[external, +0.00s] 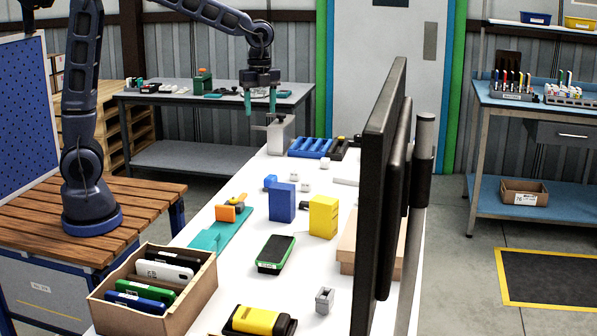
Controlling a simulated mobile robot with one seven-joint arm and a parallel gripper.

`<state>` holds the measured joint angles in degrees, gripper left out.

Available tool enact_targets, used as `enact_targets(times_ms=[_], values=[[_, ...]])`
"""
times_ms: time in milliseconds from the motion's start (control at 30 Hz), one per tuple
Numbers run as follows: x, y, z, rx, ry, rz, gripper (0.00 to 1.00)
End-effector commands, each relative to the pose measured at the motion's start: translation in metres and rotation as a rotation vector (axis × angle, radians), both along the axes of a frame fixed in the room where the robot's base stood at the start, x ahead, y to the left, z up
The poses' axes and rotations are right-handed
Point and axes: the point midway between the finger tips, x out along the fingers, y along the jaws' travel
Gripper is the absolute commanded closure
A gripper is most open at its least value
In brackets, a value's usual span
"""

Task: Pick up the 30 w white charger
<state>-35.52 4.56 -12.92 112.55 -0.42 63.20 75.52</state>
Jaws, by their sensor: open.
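Several small white blocks lie loose on the white table: one (305,187) beside the blue box, one (307,165) farther back and another (324,163) to its right. They look like chargers, but any wattage marking is too small to read, so I cannot tell which is the 30 w one. My gripper (260,102) has teal fingers pointing down, apart and with nothing between them. It hangs above the far end of the table, behind and to the left of the white blocks, near a grey-white canister (280,135).
A blue box (282,202) and a yellow box (324,216) stand mid-table. A cardboard carton (203,292) of upright phone-like items is at front left. A large dark monitor (378,190) blocks the right side. A blue tray (311,147) lies at the back.

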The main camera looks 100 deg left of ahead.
Motion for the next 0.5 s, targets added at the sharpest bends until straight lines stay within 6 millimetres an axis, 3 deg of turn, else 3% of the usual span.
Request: enact_targets(times_ms=[200,500], values=[[0.027,0.064,-0.036,-0.068,0.030,-0.143,0.44],[0.046,0.154,-0.093,-0.177,0.021,-0.340,0.44]])
